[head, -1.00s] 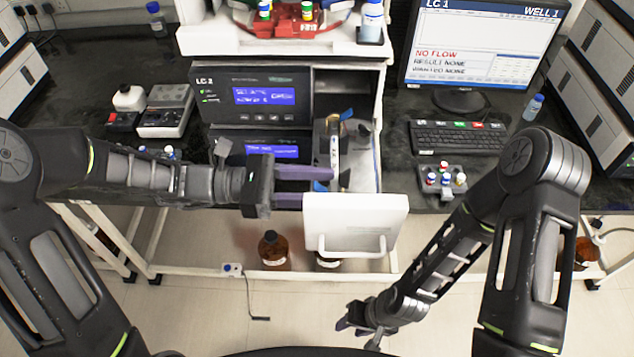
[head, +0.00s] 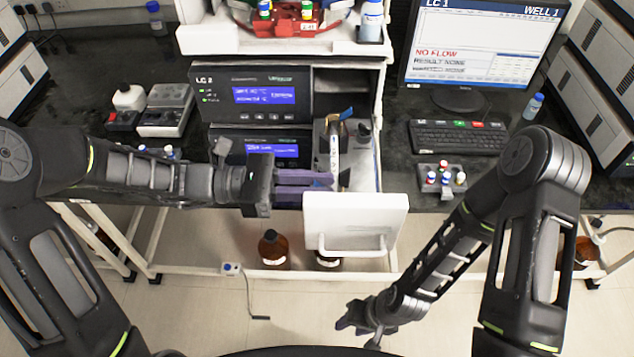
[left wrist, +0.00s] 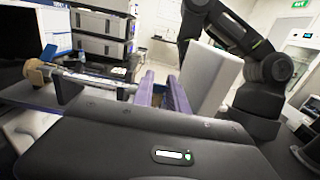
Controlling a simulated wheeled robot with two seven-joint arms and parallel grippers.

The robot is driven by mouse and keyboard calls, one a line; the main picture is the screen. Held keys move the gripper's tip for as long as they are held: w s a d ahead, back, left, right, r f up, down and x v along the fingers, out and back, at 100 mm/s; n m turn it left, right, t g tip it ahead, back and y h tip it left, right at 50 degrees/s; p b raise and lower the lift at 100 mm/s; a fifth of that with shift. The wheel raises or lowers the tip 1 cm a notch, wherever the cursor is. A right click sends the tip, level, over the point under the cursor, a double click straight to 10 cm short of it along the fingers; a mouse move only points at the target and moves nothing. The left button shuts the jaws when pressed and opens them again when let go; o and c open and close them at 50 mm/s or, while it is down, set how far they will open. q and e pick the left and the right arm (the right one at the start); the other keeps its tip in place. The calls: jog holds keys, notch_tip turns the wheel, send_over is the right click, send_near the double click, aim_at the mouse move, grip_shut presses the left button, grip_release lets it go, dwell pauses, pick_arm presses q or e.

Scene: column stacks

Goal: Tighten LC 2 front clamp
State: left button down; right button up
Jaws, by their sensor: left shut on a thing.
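The LC 2 unit (head: 222,92) stands on the bench with its white-fronted drawer (head: 355,222) pulled out. A slim pale column (head: 334,150) lies lengthwise in the drawer, with a tan and blue fitting at its far end; the column also shows in the left wrist view (left wrist: 95,80). My left gripper (head: 328,180) reaches in from the left, just behind the drawer front. Its purple fingers are shut at the column's near end, on the front clamp, which they hide. My right gripper (head: 362,328) hangs low over the floor, fingers apart and empty.
The drawer front with its handle stands close to my left fingers. A keyboard (head: 458,137) and a small rack of capped vials (head: 443,180) lie to the right. A grey box (head: 167,110) stands left of LC 2. Brown bottles (head: 272,250) stand below.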

aim_at(344, 182)
pick_arm(q)
jog(key=shift+r, duration=0.1)
jog(key=y+p, duration=0.1)
jog(key=p, duration=0.1)
jog(key=r+y+p, duration=0.1)
jog(key=shift+d+p, duration=0.35)
jog(key=shift+d+r+y+p, duration=0.15)
jog(key=shift+d+y+p, duration=0.1)
jog(key=shift+y+p, duration=0.5)
jog(key=shift+d+y, duration=0.2)
jog(key=shift+y, duration=0.35)
jog(key=d+y, duration=0.1)
jog(key=y, duration=0.1)
jog(key=shift+y, duration=0.4)
jog(key=d+y, duration=0.1)
jog(key=y, duration=0.1)
jog(key=d+y, duration=0.1)
jog(key=y, duration=0.3)
jog(key=d+f+y, duration=0.1)
jog(key=y, duration=0.1)
jog(key=shift+d+y, duration=0.15)
jog(key=shift+y, duration=0.15)
jog(key=shift+d+f+y, duration=0.2)
jog(key=shift+f+y, duration=0.15)
jog(key=shift+y, duration=0.65)
